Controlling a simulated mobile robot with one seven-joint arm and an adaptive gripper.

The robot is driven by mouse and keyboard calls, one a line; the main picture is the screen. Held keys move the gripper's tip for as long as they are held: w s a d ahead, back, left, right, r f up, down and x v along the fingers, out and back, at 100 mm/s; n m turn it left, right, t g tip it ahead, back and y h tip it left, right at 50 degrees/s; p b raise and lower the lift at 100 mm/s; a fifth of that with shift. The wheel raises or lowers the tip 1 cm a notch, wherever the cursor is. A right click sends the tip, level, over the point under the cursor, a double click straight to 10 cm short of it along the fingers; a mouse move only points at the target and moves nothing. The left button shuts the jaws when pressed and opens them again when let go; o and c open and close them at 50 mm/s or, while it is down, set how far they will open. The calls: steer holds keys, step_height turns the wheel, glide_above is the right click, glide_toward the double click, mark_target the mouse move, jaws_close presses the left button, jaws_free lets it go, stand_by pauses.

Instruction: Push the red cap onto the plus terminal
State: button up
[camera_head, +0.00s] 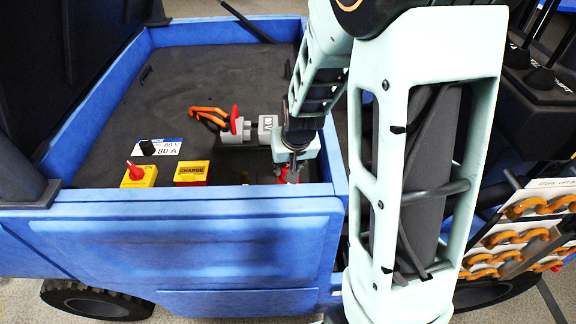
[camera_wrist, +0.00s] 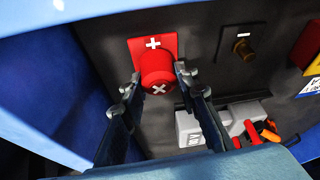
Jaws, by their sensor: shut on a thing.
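The red cap (camera_wrist: 158,72), round with a pale cross on its end, is between the fingertips of my gripper (camera_wrist: 159,84) in the wrist view. My gripper is shut on its sides. The cap stands in front of the red plate (camera_wrist: 140,45) with a white plus sign and covers the plus terminal. I cannot tell how far the cap sits on the terminal. In the head view my gripper (camera_head: 289,168) points down at the front right corner of the blue-walled bay, with a bit of red below it.
A bare brass minus terminal (camera_wrist: 244,50) stands beside the plus plate. A grey connector with orange and red parts (camera_head: 237,126) lies behind my gripper. A yellow CHARGE box (camera_head: 191,174) and a red-knobbed yellow box (camera_head: 139,176) are to the left. The blue wall (camera_head: 200,200) is close in front.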

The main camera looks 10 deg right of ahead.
steer(key=shift+f+b, duration=0.35)
steer(key=shift+f, duration=0.15)
steer(key=o, duration=0.9)
steer(key=shift+o, duration=0.2)
steer(key=shift+r, duration=0.1)
